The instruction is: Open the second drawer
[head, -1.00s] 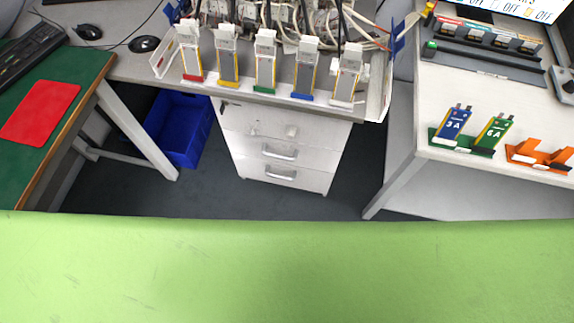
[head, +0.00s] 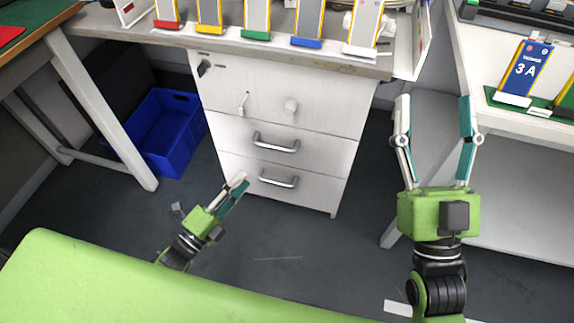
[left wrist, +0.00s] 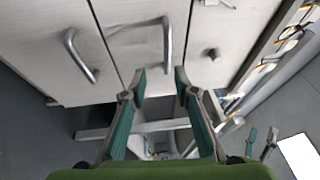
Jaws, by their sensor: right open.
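The white drawer cabinet (head: 225,125) stands under the bench with its drawers shut. The second drawer (head: 315,150) has a grey bar handle (head: 275,143), below the top drawer with its knob (head: 291,106). The bottom drawer has a like handle (head: 278,181). My left gripper (head: 238,182) is low in front of the cabinet's lower left, apart from both handles. In the left wrist view its fingers (left wrist: 160,78) are open and empty, pointing towards the second drawer's handle (left wrist: 167,45); the bottom handle (left wrist: 80,58) is to the left. My right gripper (head: 434,100) is open and empty, right of the cabinet.
A blue bin (head: 165,135) stands on the floor left of the cabinet. The bench edge (head: 220,42) with several coloured holders overhangs the cabinet. A white table (head: 530,145) is at the right, behind my right gripper. The floor before the cabinet is clear.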

